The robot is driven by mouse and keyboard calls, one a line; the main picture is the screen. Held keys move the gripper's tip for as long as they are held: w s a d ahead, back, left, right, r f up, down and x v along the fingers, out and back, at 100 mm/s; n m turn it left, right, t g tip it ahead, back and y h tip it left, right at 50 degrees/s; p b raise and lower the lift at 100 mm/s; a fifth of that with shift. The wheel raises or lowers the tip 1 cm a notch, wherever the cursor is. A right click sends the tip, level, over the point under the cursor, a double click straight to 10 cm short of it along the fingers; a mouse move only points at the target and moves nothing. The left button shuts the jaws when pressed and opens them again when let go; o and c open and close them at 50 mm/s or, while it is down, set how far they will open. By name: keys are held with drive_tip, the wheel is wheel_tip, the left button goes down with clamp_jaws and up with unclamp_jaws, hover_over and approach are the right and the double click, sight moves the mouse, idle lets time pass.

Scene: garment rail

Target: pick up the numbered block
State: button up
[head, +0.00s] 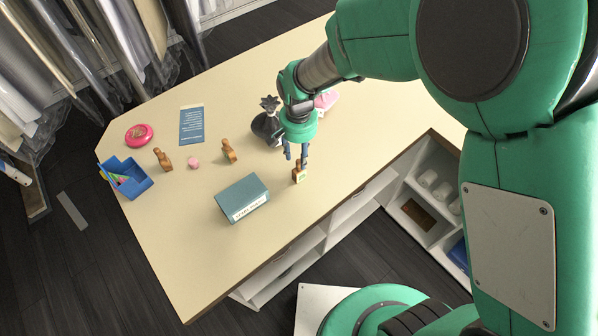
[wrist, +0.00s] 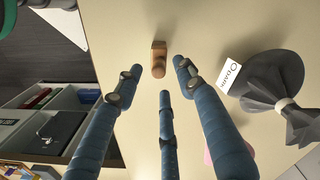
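A small wooden block (head: 298,177) stands near the front edge of the table, with a mark on its face too small to read. It also shows in the wrist view (wrist: 158,68) as a tan piece just beyond my fingertips. My gripper (head: 296,157) is just above it, fingers pointing down. In the wrist view my gripper (wrist: 160,80) has its three blue fingers spread and nothing between them. Two other wooden pieces (head: 163,160) and (head: 229,151) stand farther left on the table. I cannot read any number on them.
A teal box (head: 243,192) lies left of the block. A dark tied bag (head: 264,127) with a tag is behind my gripper. Farther left are a pink disc (head: 139,134), blue card (head: 191,128) and blue bin (head: 135,184). White shelves (head: 330,222) are below the table edge.

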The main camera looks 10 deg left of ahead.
sight(299, 161)
drive_tip(key=shift+f, duration=0.1)
drive_tip(key=shift+s+f, duration=0.1)
drive_tip(key=shift+f, duration=2.4)
clamp_jaws()
